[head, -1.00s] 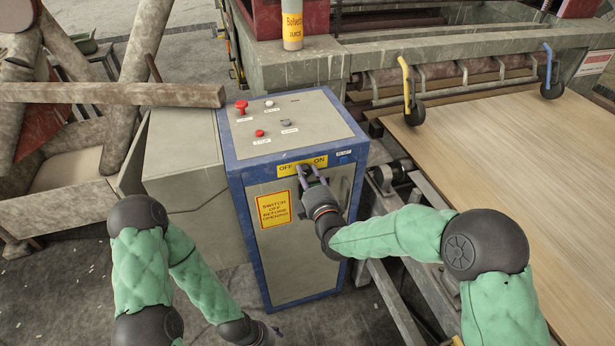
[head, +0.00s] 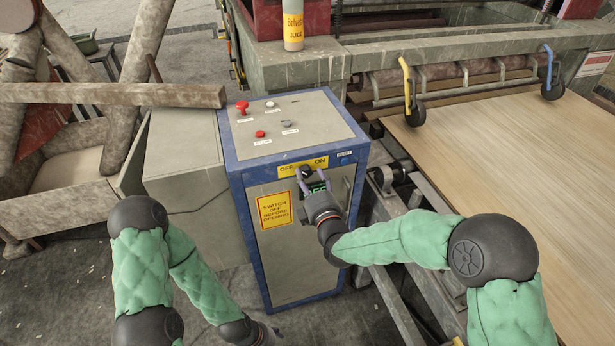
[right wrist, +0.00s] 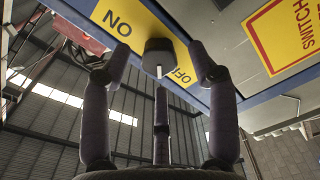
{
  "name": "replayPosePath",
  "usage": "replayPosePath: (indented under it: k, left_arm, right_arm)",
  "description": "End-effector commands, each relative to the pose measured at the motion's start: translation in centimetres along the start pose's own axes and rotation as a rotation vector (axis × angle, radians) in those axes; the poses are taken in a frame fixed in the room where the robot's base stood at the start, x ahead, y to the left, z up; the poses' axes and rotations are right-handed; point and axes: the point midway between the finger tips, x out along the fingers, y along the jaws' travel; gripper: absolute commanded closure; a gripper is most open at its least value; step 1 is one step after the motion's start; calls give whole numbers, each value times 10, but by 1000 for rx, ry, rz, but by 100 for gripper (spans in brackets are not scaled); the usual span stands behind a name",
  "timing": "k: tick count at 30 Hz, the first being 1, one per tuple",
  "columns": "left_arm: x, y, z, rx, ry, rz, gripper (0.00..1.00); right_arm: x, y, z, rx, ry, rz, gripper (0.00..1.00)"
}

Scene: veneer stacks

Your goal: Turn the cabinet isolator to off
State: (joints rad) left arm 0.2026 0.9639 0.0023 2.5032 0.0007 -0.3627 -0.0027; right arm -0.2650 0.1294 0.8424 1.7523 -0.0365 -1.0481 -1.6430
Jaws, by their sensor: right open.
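The cabinet (head: 293,245) is grey with blue edges. Its isolator is a dark round knob (head: 306,171) on a yellow OFF/ON plate (head: 289,168), with OFF on the left and ON on the right. In the right wrist view the knob (right wrist: 158,52) shows a white mark, between the ON and OFF words. My right gripper (head: 312,180) is open and empty just in front of and below the knob, its fingers spread and apart from it.
Red and grey buttons (head: 260,134) sit on the cabinet's sloped top. A bottle (head: 293,25) stands on the machine behind. A veneer sheet (head: 540,160) lies on the right. A wooden beam (head: 110,95) crosses at the left.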

Motion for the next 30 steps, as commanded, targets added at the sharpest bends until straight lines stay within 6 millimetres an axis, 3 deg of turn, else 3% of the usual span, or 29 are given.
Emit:
replayPosePath:
  k: [15, 21, 30]
  left_arm:
    - [0, 0, 0, 0, 0, 0, 40]
    - [0, 0, 0, 0, 0, 0, 40]
    - [0, 0, 0, 0, 0, 0, 40]
  right_arm:
    - [-88, 0, 0, 0, 0, 0, 40]
    - [-102, 0, 0, -1, 1, 1, 40]
    - [-104, 0, 0, -1, 1, 1, 40]
